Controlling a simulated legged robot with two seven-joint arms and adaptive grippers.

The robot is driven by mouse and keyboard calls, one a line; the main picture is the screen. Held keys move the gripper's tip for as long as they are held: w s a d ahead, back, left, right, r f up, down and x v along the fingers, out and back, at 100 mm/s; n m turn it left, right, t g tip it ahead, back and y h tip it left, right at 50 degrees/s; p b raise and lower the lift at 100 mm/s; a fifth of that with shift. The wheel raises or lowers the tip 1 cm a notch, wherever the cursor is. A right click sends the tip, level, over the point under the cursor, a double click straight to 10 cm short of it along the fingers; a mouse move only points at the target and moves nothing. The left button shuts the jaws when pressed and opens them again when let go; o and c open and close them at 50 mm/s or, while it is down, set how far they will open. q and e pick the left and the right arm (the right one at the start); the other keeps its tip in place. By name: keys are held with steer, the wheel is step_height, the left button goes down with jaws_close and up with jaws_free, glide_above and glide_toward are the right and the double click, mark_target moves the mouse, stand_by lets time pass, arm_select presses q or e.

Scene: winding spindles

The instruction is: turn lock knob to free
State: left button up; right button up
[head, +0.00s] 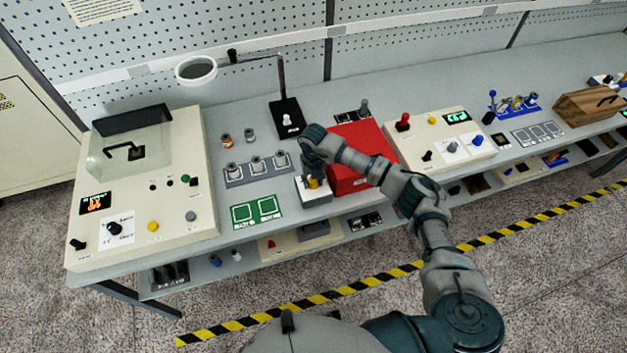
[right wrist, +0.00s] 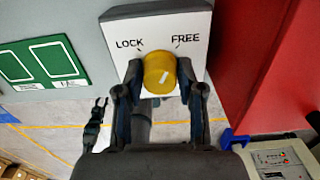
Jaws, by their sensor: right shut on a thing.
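The yellow lock knob (right wrist: 160,73) sits on a white panel (right wrist: 190,18) printed LOCK on the left and FREE on the right. My right gripper (right wrist: 160,85) is shut on the knob, one finger on each side. In the head view the knob (head: 313,183) shows as a small yellow patch under my right gripper (head: 312,174), on a small white box (head: 318,194). My left gripper is not in view.
A red box (head: 350,178) stands close to the right of the knob's box. A green two-slot mat (head: 256,212) and a grey holder with spindles (head: 256,168) lie to the left. A black stand (head: 287,120) with a raised arm is behind. Cream consoles (head: 195,150) (head: 440,150) stand on both sides.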

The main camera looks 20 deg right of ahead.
steer(key=shift+w+r+m, duration=0.1)
steer(key=shift+m, duration=0.85)
steer(key=shift+w+r+m, duration=0.1)
steer(key=shift+m, duration=0.85)
steer(key=o, duration=1.1)
steer(key=shift+f, duration=0.1)
steer(key=shift+o, duration=0.2)
steer(key=shift+f, duration=0.1)
step_height(320, 180, up, 12)
